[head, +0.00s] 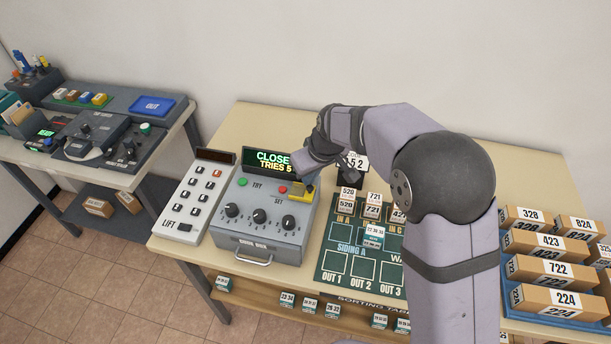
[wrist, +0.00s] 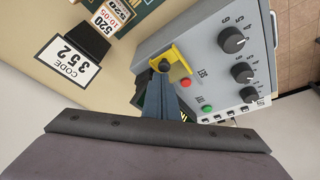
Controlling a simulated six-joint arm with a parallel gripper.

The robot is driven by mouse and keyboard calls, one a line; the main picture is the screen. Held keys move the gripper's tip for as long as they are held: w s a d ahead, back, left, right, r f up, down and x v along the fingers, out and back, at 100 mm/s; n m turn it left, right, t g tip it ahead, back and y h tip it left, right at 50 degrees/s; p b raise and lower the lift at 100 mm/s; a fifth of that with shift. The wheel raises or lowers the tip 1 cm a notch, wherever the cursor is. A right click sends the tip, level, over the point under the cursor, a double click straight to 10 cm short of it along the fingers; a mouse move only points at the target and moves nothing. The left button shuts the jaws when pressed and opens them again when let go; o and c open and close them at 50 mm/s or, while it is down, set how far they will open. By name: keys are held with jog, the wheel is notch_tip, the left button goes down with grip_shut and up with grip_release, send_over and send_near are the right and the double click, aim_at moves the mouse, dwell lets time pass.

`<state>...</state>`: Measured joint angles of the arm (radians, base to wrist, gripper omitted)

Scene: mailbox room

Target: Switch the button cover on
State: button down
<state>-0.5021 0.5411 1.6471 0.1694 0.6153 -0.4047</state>
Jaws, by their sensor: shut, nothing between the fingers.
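The yellow button cover (head: 296,196) is on the right part of the sloped top of a grey control box (head: 262,238), near the SET label. In the wrist view the yellow cover (wrist: 182,57) looks like a small bracket, and a dark round part shows beside it. My gripper (head: 309,183) is shut and empty, pointing down at the cover. In the wrist view the gripper's tips (wrist: 163,72) overlap the cover; I cannot tell whether they touch it. My fingers partly hide the cover, so its exact position is unclear.
The box has a display (head: 268,161) reading CLOSE and TRIES 5, a green button (head: 242,182), a red button (head: 283,189) close to my fingers and three black knobs (head: 259,216). A LIFT keypad (head: 196,197) stands left; a green sorting board (head: 335,262) lies right.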

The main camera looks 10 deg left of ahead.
jog(key=p+v, duration=0.5)
jog(key=v, duration=0.5)
jog(key=shift+p, duration=0.35)
